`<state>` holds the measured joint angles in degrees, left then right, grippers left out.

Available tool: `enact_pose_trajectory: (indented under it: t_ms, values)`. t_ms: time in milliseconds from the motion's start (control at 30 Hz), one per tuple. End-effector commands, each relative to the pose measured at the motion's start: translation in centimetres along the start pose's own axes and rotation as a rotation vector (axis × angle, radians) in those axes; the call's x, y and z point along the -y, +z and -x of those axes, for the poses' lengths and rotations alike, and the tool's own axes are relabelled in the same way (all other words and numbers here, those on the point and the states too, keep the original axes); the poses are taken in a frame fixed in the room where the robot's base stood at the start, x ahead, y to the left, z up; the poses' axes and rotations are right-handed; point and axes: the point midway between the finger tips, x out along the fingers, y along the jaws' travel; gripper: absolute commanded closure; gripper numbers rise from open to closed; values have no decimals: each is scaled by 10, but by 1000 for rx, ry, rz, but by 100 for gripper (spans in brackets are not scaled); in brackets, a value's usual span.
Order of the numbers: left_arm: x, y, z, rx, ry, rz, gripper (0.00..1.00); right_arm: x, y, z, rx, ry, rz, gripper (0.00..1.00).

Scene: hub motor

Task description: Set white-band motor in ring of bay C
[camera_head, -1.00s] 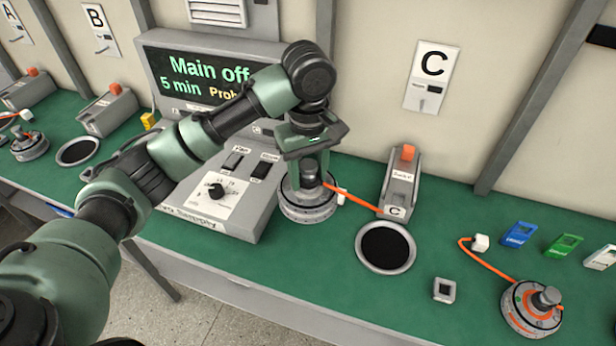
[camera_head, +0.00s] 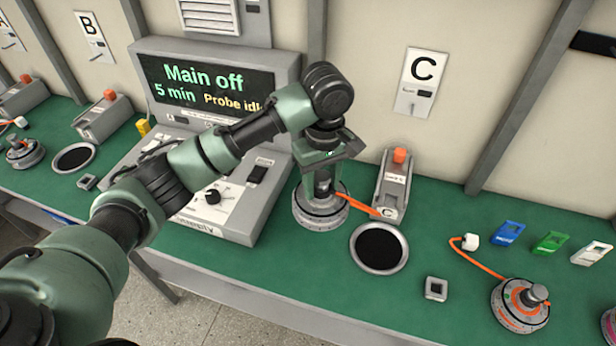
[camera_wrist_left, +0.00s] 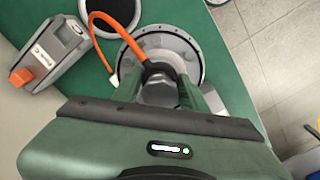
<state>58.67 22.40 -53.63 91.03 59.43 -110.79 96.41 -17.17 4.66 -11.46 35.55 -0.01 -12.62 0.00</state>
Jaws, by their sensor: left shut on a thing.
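The white-band motor (camera_head: 318,213), a grey disc with a pale rim and an orange cable, is upright under my left gripper (camera_head: 322,182). The gripper is shut on its central shaft. In the left wrist view the motor (camera_wrist_left: 186,52) is partly hidden by the fingers. I cannot tell how far above the bench it is. The ring of bay C (camera_head: 405,262), a grey rim around a black round opening, is empty just right of the motor. It also shows at the top of the left wrist view (camera_wrist_left: 88,22). My right gripper is not in view.
The bay C block with an orange top (camera_head: 396,190) stands behind the ring. A small square socket (camera_head: 436,289) lies in front right. An orange-band motor (camera_head: 512,312) and coloured tags (camera_head: 551,243) are further right. The console (camera_head: 235,215) is close on the left.

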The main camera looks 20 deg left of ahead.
Motion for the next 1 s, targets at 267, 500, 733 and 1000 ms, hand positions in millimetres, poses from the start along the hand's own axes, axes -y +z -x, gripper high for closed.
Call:
enact_pose_trajectory:
  t_ms: [267, 500, 733, 1000]
  values:
    - [-33, 17, 6, 0, 5, -2, 100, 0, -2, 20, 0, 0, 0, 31]
    - [-58, 31, 5, 1, 5, -1, 100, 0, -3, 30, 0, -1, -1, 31]
    - [-83, 45, 4, 1, 5, -1, 100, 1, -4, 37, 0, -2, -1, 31]
    - [-113, 60, 4, -1, 5, -1, 100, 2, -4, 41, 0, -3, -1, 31]
